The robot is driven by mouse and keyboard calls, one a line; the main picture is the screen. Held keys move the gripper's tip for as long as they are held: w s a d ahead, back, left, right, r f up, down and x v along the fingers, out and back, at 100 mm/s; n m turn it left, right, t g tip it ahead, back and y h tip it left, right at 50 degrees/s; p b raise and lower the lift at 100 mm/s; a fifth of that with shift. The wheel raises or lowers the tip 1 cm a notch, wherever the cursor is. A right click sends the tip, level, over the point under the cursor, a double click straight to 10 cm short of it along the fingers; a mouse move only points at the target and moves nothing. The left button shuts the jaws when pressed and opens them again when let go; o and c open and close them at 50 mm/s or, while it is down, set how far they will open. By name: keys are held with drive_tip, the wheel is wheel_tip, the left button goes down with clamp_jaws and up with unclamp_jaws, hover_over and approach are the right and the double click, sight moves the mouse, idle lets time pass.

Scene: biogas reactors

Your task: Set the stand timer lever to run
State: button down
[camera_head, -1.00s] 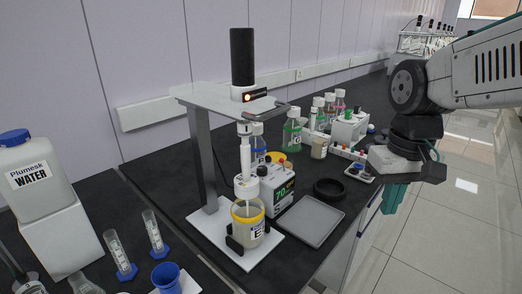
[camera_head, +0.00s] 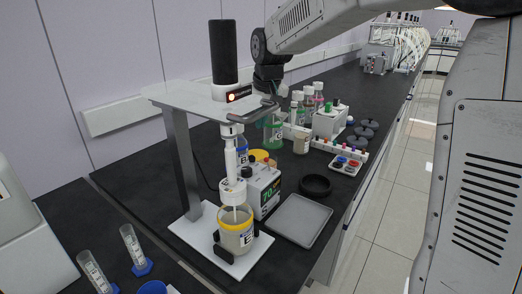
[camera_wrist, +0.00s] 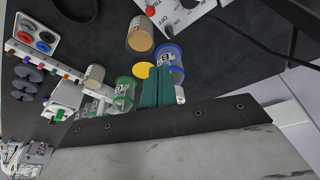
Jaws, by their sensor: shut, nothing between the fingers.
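The stand (camera_head: 182,150) is a grey post with a flat top plate, carrying a black cylinder (camera_head: 224,52) and a small dark box with an orange light (camera_head: 232,97). A grey bent bar (camera_head: 262,109) sticks out to the right at the plate's edge; I cannot tell whether it is the timer lever, or its setting. My gripper (camera_wrist: 158,72), with teal fingers, is shut and empty in the wrist view, pointing over the bench. In the head view the wrist is behind and right of the plate, and the fingers are not clear.
Below the plate are a yellow-rimmed jar (camera_head: 236,232) and a white box marked 70 (camera_head: 262,190). A grey tray (camera_head: 299,222) and black ring (camera_head: 315,185) lie to the right. Bottles stand behind. The wrist view also shows a white ON/OFF panel (camera_wrist: 195,12).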

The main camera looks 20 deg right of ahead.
drive_tip(key=shift+s+d+f, duration=0.1)
drive_tip(key=shift+s+f, duration=0.1)
drive_tip(key=shift+f, duration=1.4)
drive_tip(key=shift+s+d+f, duration=0.1)
drive_tip(key=shift+s+f, duration=0.1)
drive_tip(key=shift+f, duration=1.35)
drive_tip(key=shift+s+d+f, duration=0.1)
drive_tip(key=shift+s+f, duration=0.1)
drive_tip(key=shift+f, duration=1.4)
